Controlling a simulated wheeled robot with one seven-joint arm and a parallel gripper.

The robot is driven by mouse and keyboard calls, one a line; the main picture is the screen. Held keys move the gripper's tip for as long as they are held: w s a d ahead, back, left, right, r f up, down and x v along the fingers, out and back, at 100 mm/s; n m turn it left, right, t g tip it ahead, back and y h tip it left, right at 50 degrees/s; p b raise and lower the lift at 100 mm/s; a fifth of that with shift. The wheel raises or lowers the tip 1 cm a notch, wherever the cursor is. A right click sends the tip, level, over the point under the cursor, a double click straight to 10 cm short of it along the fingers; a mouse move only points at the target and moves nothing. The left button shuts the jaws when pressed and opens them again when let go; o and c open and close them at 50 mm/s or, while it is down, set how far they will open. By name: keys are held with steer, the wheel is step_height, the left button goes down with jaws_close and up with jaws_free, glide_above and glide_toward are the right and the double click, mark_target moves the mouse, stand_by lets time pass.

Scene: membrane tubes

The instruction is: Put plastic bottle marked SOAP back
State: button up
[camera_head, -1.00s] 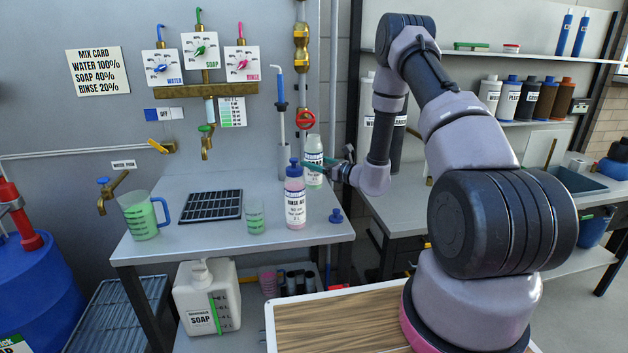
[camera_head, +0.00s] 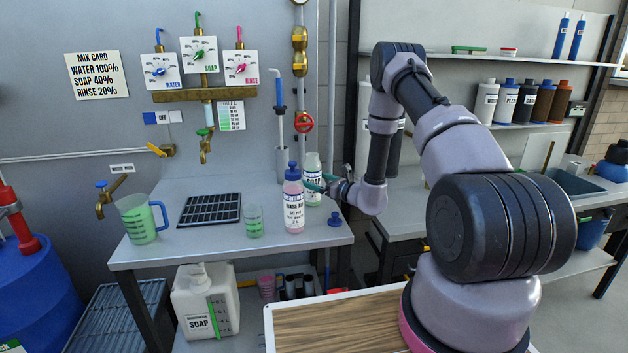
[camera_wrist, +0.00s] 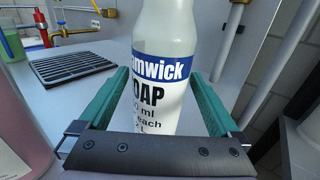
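The SOAP bottle (camera_head: 312,170) is whitish with a blue band and a SOAP label. It stands upright at the back right of the wash bench, behind and right of the pink RINSE AID bottle (camera_head: 293,205). My gripper (camera_head: 319,186) reaches it from the right. I cannot tell whether the base touches the bench.
The bench (camera_head: 185,258) also holds a green-filled jug (camera_head: 140,222), a black drain grid (camera_head: 210,209), a small green cup (camera_head: 254,221) and a blue stopper (camera_head: 335,220). A red valve (camera_head: 304,122) on a pipe is behind the bottle. A bottle shelf (camera_head: 530,124) is at right.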

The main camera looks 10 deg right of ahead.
steer(key=shift+r, duration=0.1)
steer(key=shift+s+d, duration=0.2)
steer(key=v, duration=1.1)
steer(key=shift+s+d+r, duration=0.1)
steer(key=shift+s, duration=0.15)
steer(key=s+a+r+n+g+y, duration=0.1)
steer(key=s+a+r+n+g, duration=0.35)
steer(key=r, duration=0.25)
steer(key=s+a+r+n+g+y, duration=0.1)
steer(key=s+a+r+n+g, duration=0.3)
steer(key=r, duration=0.4)
steer(key=s+a+r+n+g+y, duration=0.1)
steer(key=s+a+r+n+g, duration=0.25)
steer(key=r+n, duration=0.3)
steer(key=s+d+r+n+t+h, duration=0.2)
steer(key=s+d+r+n+h, duration=0.2)
steer(key=s, duration=0.5)
steer(key=s+d+r+n+t+h, duration=0.3)
steer(key=s+d+r+n+h, duration=0.2)
steer(key=s+r+h, duration=0.3)
steer(key=v, duration=0.3)
steer(key=shift+d+r, duration=0.2)
steer(key=shift+r, duration=0.2)
